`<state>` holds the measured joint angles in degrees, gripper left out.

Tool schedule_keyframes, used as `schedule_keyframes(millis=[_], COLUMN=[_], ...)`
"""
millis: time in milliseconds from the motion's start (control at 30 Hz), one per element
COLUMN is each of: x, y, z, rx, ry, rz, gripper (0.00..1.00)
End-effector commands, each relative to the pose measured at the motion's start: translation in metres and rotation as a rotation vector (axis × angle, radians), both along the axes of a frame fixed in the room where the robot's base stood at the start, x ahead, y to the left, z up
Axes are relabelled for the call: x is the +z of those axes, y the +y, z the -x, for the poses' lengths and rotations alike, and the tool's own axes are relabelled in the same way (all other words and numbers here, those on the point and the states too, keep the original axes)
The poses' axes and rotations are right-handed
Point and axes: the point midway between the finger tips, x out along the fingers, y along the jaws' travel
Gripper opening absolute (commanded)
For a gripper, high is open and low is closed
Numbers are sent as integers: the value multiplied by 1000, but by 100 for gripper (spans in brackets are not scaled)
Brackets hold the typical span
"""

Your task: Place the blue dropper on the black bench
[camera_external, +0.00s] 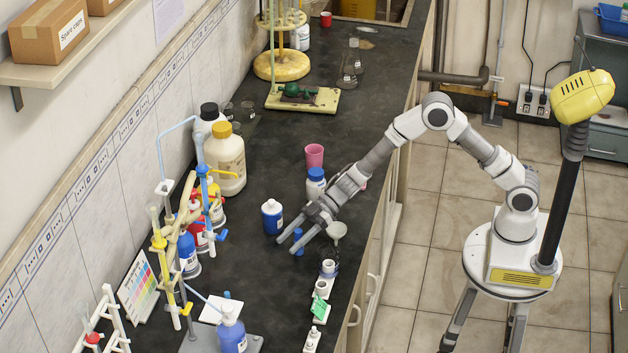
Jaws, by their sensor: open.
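A small blue object (298,235), which looks like the blue dropper, shows between the two fingers of my gripper (287,245). The fingers are spread apart and point down and to the lower left, low over the black bench (262,275). The object looks upright and at or near the bench top. I cannot tell whether a finger touches it, and its lower part is partly hidden by a finger.
A blue bottle (272,217) stands just left of my gripper. A blue-capped white bottle (316,184) and a pink cup (314,155) stand behind it. Small white containers (328,268) line the right edge. A yellow and white stand (172,250) is at left. Bench below the gripper is clear.

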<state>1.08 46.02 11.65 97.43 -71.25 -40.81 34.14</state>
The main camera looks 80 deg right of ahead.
Motion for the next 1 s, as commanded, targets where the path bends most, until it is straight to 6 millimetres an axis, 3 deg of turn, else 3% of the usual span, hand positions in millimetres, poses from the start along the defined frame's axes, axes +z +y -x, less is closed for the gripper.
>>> schedule_keyframes(millis=[500,867,1000], x=[39,45,62], y=[-76,-90,-101], z=[53,63,56], rx=[-3,-5,-71], ry=[0,-1,-26], rz=[1,4,57], gripper=[55,55,55])
